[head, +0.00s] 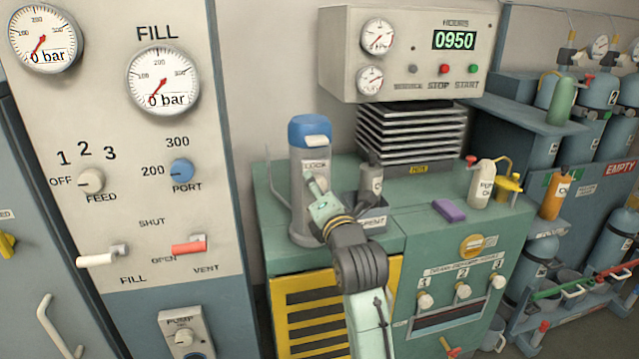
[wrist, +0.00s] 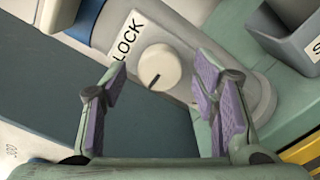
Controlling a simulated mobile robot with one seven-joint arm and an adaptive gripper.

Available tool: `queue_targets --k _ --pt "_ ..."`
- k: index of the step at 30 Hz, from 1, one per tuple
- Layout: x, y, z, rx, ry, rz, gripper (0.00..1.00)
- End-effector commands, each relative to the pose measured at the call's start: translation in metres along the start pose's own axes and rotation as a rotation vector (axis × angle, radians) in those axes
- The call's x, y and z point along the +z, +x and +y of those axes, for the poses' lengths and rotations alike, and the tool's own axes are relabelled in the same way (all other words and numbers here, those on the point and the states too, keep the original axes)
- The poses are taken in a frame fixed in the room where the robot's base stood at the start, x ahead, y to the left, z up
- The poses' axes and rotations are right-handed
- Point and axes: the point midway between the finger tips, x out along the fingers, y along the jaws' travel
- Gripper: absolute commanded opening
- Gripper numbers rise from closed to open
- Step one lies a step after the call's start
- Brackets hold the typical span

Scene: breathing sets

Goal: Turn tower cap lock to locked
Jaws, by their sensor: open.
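The tower (head: 296,200) is a grey cylinder with a blue cap (head: 310,128), standing upright at the left end of the green cabinet. A "LOCK" label (head: 315,165) is on its front. In the wrist view the lock knob (wrist: 159,64) is round and off-white on a grey plate, with the "LOCK" label (wrist: 127,38) at its upper left. Its black mark points down and slightly left, away from the label. My gripper (head: 317,188) is open in front of the tower. In the wrist view its purple pads (wrist: 158,88) stand either side of the knob, apart from it.
A grey bottle (head: 371,178) stands in a grey bin (head: 370,216) close to the right of my gripper. A purple block (head: 449,210) and a white bottle (head: 481,185) are farther right on the cabinet top (head: 415,190). The gauge panel (head: 120,220) stands at the left.

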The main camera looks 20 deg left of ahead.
Motion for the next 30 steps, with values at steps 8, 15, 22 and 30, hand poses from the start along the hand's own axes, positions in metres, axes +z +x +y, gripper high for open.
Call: queue_targets --k 8,15,22,30 --pt "0.0001 0.0088 -0.0001 0.001 0.0 -0.001 0.54" --pt "0.0001 0.0085 -0.0001 0.0 0.0 -0.001 0.47" --pt "0.0001 0.0084 -0.0001 0.0 0.0 -0.001 0.32" --pt "0.0001 0.0084 -0.0001 0.0 0.0 -0.001 0.14"
